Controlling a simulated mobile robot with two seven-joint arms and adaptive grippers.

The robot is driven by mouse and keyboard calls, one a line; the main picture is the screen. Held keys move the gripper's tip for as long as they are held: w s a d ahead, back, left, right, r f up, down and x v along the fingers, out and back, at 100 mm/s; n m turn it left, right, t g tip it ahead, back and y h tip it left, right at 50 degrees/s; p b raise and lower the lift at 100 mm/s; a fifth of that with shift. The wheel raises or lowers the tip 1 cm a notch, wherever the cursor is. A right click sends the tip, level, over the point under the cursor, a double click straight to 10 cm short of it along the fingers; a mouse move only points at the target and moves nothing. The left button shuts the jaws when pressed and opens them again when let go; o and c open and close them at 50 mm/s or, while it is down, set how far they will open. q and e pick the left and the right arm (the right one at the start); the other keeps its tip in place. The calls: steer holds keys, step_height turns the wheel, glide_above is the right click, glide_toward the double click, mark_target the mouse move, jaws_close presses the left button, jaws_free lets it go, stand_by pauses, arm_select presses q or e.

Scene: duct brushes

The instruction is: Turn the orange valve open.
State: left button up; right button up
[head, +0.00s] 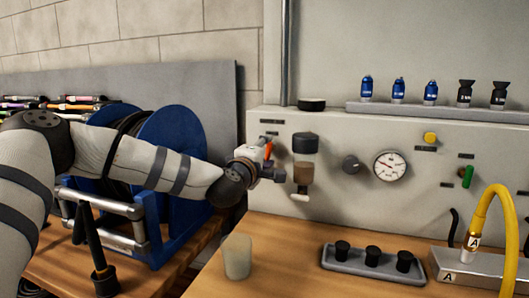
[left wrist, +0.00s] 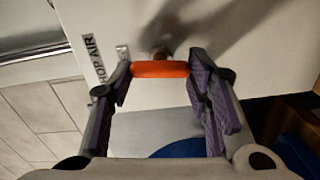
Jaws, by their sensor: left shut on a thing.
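The orange valve handle (head: 268,150) is on the front of the grey wall panel, left of a clear-bowled filter unit (head: 304,165). My left gripper (head: 262,165) reaches it from the left and is shut on it. In the left wrist view the orange handle (left wrist: 160,69) lies crosswise between the two purple-padded fingers, with one finger at each end. A "SHOP AIR" label (left wrist: 100,65) is beside it on the panel. Much of the valve body is hidden by the gripper in the head view. My right gripper is not in view.
A blue hose reel (head: 180,140) stands below and behind my left arm. On the bench are a translucent cup (head: 237,257), a tray with black caps (head: 335,262) and a yellow hose (head: 483,205). A gauge (head: 390,165) is to the right.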

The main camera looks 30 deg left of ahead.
arm_select(q)
steer(key=shift+d+f+n, duration=0.1)
steer(key=shift+n, duration=0.5)
steer(key=o, duration=1.2)
steer(key=shift+c, duration=0.2)
steer(key=v, duration=1.2)
steer(key=shift+f, duration=0.1)
